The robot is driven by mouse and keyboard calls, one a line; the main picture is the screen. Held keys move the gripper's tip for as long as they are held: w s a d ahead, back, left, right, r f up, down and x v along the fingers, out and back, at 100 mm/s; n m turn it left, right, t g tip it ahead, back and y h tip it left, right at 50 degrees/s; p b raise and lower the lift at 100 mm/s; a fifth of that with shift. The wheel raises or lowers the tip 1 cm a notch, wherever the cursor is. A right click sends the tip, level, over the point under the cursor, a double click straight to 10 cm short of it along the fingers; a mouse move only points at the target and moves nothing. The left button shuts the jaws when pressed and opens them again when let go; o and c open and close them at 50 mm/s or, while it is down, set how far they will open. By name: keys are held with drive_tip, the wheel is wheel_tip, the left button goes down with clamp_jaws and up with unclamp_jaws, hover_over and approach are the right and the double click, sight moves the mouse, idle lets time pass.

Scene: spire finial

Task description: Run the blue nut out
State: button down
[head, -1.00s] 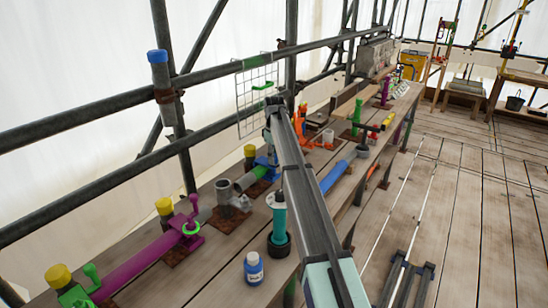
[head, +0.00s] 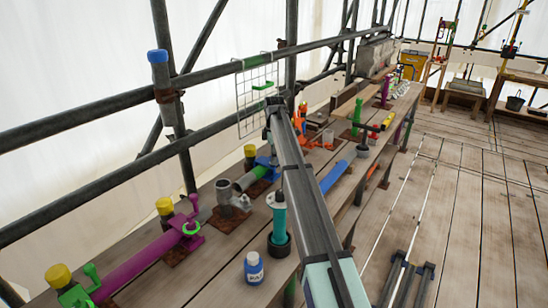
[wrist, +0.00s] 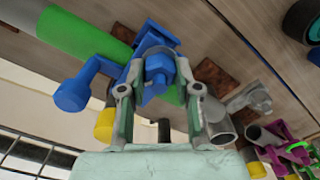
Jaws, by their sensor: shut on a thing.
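The blue nut (wrist: 158,66) sits on a blue clamp (wrist: 128,62) around a green-banded grey pipe (wrist: 75,32) in the wrist view. My gripper (wrist: 158,88) has one finger on each side of the nut and is shut on it. A blue arm of the clamp with a round knob (wrist: 72,95) sticks out to the left. In the head view the blue clamp (head: 268,161) shows only in part, beside my arm. My gripper's fingertips are hard to make out there.
A grey pipe fitting (head: 230,196), a purple clamped pipe (head: 140,262), a teal tool (head: 279,222) and a blue-labelled bottle (head: 253,269) stand on the plank bench nearby. Yellow-capped posts (head: 165,207) and scaffold tubes (head: 110,105) line the far side. The floor at right is largely clear.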

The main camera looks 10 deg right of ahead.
drive_tip(key=shift+s+f, duration=0.1)
drive_tip(key=c, duration=0.8)
unclamp_jaws()
drive_tip(key=shift+r, duration=0.4)
wheel_tip(320, 180, up, 11)
drive_tip(key=shift+r, duration=0.15)
drive_tip(key=shift+d, duration=0.1)
